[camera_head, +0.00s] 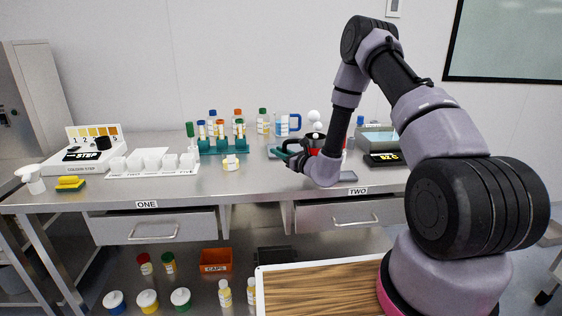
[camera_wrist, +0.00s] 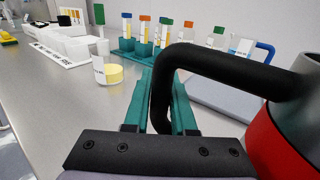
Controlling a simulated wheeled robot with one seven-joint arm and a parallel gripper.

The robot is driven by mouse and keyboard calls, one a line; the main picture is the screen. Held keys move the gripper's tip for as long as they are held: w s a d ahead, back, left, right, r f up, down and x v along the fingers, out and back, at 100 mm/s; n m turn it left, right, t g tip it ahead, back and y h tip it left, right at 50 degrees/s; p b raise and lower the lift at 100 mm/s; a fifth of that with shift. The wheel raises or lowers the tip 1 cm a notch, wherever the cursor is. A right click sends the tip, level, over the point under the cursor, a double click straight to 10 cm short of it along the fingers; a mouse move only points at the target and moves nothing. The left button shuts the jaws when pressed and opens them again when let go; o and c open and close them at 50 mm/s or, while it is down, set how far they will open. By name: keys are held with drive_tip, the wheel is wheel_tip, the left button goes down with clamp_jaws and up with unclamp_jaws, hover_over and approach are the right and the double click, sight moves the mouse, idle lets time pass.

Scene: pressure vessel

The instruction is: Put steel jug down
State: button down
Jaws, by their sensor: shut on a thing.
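The steel jug (camera_wrist: 292,130) has a red body band, a steel upper part and a black handle (camera_wrist: 225,62). It fills the right side of the wrist view, cut off by the frame edge. My gripper (camera_wrist: 164,100) has teal fingers, one on each side of the handle, and is shut on it. In the head view my gripper (camera_head: 291,155) is over the back middle of the steel bench (camera_head: 250,178). The jug there is mostly hidden behind my arm. I cannot tell whether its base touches anything.
A blue-handled jug (camera_head: 287,124) stands behind. A scale (camera_head: 383,158) is at the right. White cups (camera_head: 150,162) stand left. The bench front is clear.

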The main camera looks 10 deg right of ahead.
drive_tip(key=shift+f, duration=1.65)
drive_tip(key=c, duration=0.7)
unclamp_jaws()
drive_tip(key=shift+f, duration=0.15)
drive_tip(key=shift+c, duration=0.2)
